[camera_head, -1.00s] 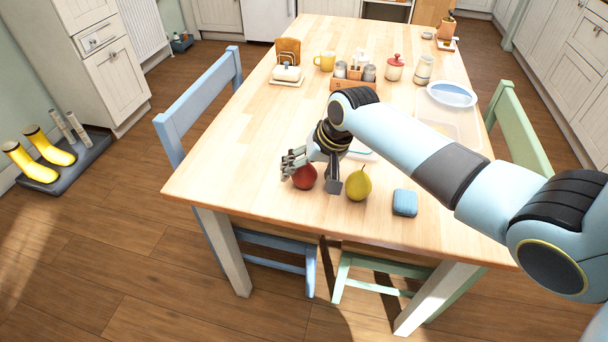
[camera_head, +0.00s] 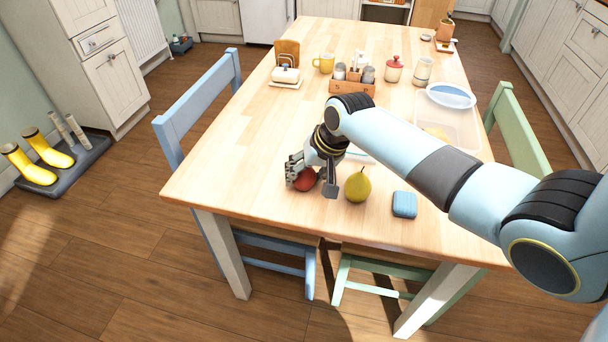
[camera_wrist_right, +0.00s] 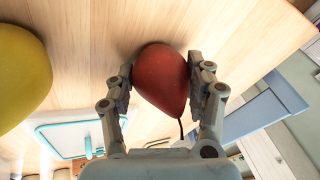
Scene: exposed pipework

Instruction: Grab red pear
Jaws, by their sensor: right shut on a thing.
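The red pear (camera_head: 305,181) is on the wooden table near its front edge, partly hidden by my gripper in the head view. In the right wrist view the red pear (camera_wrist_right: 161,78) sits between the two fingers with its dark stem toward the palm. My right gripper (camera_head: 303,176) is shut on the red pear, with a finger against each side; it also shows in the right wrist view (camera_wrist_right: 160,85). My left gripper is not in view.
A yellow-green pear (camera_head: 357,186) stands just right of the gripper. A blue block (camera_head: 404,204) lies farther right. A clear tray (camera_head: 462,132) is at the table's right side. A blue chair (camera_head: 195,105) stands at the left. The table's left front is clear.

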